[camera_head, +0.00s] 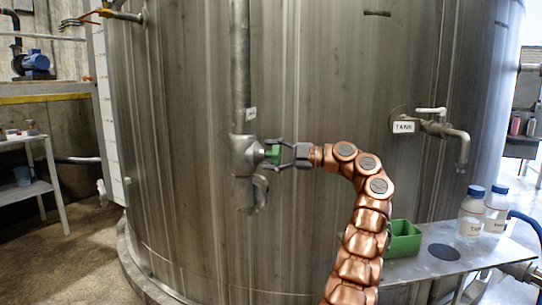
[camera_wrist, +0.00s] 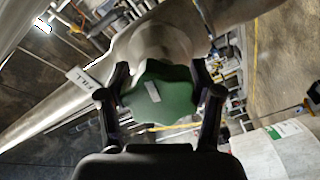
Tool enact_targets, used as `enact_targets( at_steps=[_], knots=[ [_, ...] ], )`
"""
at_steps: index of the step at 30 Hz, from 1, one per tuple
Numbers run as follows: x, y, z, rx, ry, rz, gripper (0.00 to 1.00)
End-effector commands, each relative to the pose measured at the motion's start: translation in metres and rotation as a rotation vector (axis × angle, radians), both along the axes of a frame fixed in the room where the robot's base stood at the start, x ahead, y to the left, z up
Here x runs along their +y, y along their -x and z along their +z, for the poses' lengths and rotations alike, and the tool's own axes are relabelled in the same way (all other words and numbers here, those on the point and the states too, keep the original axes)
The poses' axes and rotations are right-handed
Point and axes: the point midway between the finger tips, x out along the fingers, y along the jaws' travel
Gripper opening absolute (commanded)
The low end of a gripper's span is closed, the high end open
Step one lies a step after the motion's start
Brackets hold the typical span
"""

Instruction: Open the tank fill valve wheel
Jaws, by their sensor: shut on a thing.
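The green valve wheel (camera_head: 272,154) sits on the right side of a grey valve body (camera_head: 245,155) on a vertical pipe against the large steel tank. My gripper (camera_head: 280,155) reaches it from the right, with its fingers closed around the wheel. In the wrist view the lobed green wheel (camera_wrist: 160,97) lies between the two dark fingers of my gripper (camera_wrist: 160,98), one at each side. A pale mark shows on the wheel's face. The valve body shows behind it in the wrist view, with a small white tag (camera_wrist: 82,78) at the left.
A tap labelled TANK (camera_head: 440,128) sticks out of the tank at the right. A metal shelf (camera_head: 480,258) below it bears a green box (camera_head: 403,240) and two blue-capped bottles (camera_head: 472,212). A small table (camera_head: 30,180) stands at the far left.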

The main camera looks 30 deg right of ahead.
Motion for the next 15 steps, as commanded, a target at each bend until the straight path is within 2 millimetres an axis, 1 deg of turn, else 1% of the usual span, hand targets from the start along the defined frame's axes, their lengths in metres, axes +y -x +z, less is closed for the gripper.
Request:
enact_targets(
  at_steps=[6, 15],
  knots=[
    [0.0007, 0.0, -0.0006, -0.101, 0.101, 0.003, 0.3],
    [0.0006, 0.0001, -0.0002, -0.177, 0.172, 0.002, 0.3]
  ],
)
